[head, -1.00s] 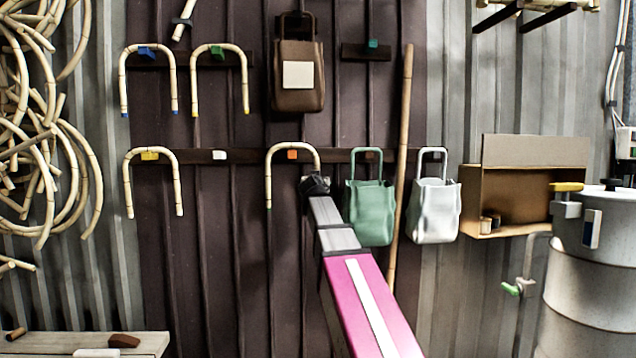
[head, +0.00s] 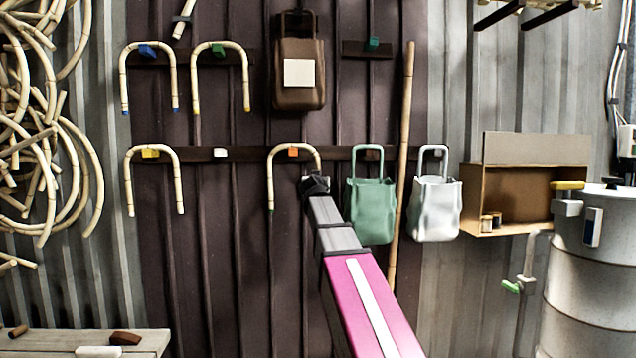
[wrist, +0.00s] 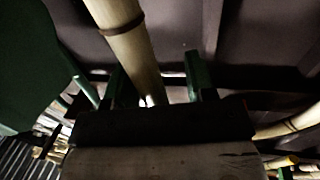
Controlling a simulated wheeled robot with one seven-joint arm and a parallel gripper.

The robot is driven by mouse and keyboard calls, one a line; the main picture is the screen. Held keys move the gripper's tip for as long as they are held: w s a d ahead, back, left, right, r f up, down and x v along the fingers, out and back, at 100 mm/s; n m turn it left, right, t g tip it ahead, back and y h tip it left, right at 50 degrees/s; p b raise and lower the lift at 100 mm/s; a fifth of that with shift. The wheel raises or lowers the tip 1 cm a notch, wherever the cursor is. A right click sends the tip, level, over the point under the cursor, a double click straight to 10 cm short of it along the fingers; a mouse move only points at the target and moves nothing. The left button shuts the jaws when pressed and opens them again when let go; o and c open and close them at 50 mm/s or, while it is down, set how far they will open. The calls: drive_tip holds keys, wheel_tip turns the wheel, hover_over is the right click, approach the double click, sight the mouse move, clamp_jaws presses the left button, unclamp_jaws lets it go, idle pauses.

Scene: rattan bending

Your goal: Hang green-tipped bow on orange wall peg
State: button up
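The green-tipped bow (head: 271,185) is a pale rattan arch, upright, with its crown over the orange wall peg (head: 293,152). The crown appears to rest on the peg, and the green tip of its left leg points down. My gripper (head: 315,181) is at the lower right leg and hides that leg's end in the head view. In the wrist view, the cane (wrist: 122,35) of the bow runs down between the two dark green fingers of my gripper (wrist: 155,85). The fingers stand apart, with gaps beside the cane.
A green bag (head: 371,210) hangs just right of my gripper, with a white bag (head: 434,208) and a leaning pole (head: 402,160) beyond. Left are an empty white peg (head: 220,154) and a bow on the yellow peg (head: 150,154). A brown bag (head: 299,75) hangs above.

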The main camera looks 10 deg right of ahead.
drive_tip(key=v, duration=1.1)
drive_tip(key=shift+s, duration=0.1)
drive_tip(key=s, duration=0.8)
drive_tip(key=shift+s+a, duration=0.35)
drive_tip(key=shift+a, duration=0.05)
idle(0.5)
